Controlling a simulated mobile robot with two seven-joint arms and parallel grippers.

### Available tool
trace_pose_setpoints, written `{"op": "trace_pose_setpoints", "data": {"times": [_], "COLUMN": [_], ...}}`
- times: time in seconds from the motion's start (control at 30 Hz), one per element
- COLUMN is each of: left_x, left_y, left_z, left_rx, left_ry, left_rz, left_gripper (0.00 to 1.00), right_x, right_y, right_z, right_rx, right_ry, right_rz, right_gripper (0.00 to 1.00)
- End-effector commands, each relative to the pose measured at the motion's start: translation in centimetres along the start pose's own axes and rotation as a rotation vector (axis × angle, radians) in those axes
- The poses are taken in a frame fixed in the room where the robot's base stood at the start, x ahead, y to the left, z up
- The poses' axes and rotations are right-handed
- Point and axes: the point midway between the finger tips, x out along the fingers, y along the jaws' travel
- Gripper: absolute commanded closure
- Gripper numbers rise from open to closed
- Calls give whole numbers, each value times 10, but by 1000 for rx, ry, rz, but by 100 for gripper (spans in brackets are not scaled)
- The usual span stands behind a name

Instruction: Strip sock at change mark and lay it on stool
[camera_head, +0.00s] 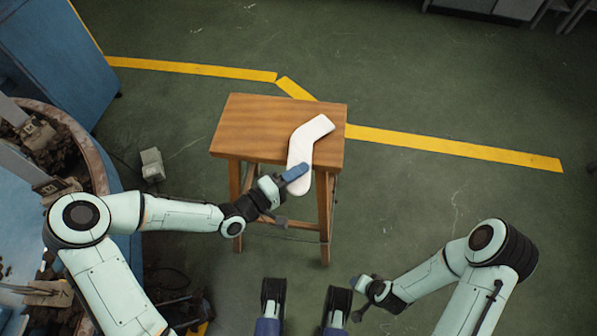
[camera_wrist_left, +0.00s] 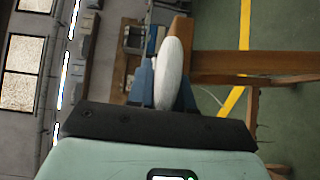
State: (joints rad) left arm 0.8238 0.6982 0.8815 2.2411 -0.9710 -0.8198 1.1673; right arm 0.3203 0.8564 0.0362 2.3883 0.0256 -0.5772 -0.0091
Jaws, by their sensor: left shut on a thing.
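A white sock (camera_head: 306,146) with a bent, foot-like shape shows over the front right part of the wooden stool (camera_head: 255,125). My left gripper (camera_head: 294,173) is shut on the sock's lower end, at the stool's front edge. In the left wrist view the sock (camera_wrist_left: 171,72) stands out from between the blue fingers, with the stool (camera_wrist_left: 250,62) behind it at the right. I cannot tell whether the sock touches the stool top. My right gripper (camera_head: 361,299) is low in the head view, away from the stool; its fingers are too unclear to read. No change mark is visible.
A machine with a round rusty rim (camera_head: 95,150) and a blue cabinet (camera_head: 60,55) stand at the left. A small grey box (camera_head: 152,165) is on the floor left of the stool. Yellow floor lines (camera_head: 450,147) run past the stool. The floor at the right is clear.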

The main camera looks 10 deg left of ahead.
Motion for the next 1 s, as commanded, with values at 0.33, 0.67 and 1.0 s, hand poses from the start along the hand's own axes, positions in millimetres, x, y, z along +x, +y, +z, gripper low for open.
{"op": "trace_pose_setpoints", "data": {"times": [0.33, 0.67, 1.0], "left_x": [0, 0, 0], "left_y": [-2, -3, -3], "left_z": [0, 0, 0], "left_rx": [1, 0, 0], "left_ry": [0, 0, 0], "left_rz": [0, 0, -1], "left_gripper": [97, 50, 50], "right_x": [-3, -3, -3], "right_y": [-1, -1, -1], "right_z": [0, 0, 6], "right_rx": [0, 0, -1], "right_ry": [0, 0, -16], "right_rz": [0, 0, -1], "right_gripper": [57, 57, 57]}}
